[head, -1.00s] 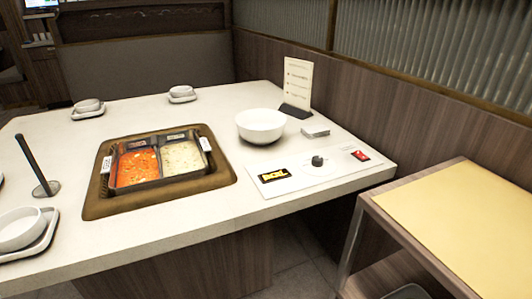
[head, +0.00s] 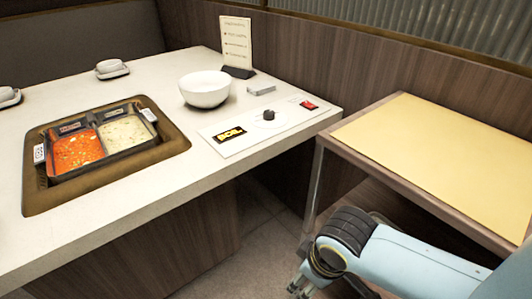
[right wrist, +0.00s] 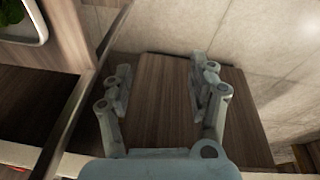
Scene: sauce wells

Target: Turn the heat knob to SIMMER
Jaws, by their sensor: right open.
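The heat knob (head: 268,115) is a small dark knob on a white control panel (head: 240,146) at the table's right front corner. A yellow-on-black label reading BOIL (head: 229,134) lies left of it, and a red switch or label (head: 309,105) lies right of it. I cannot read the knob's pointer. My right gripper (head: 300,285) is low at the bottom of the head view, well short of the knob and below the tabletop. In the right wrist view its two fingers (right wrist: 160,95) are apart with nothing between them. My left gripper is not in view.
A two-part pot (head: 103,143) of red and white broth sits in the table well left of the panel. A white bowl (head: 205,89), a menu stand (head: 236,45) and a small stack (head: 261,89) stand behind the panel. A side table (head: 430,160) stands at the right.

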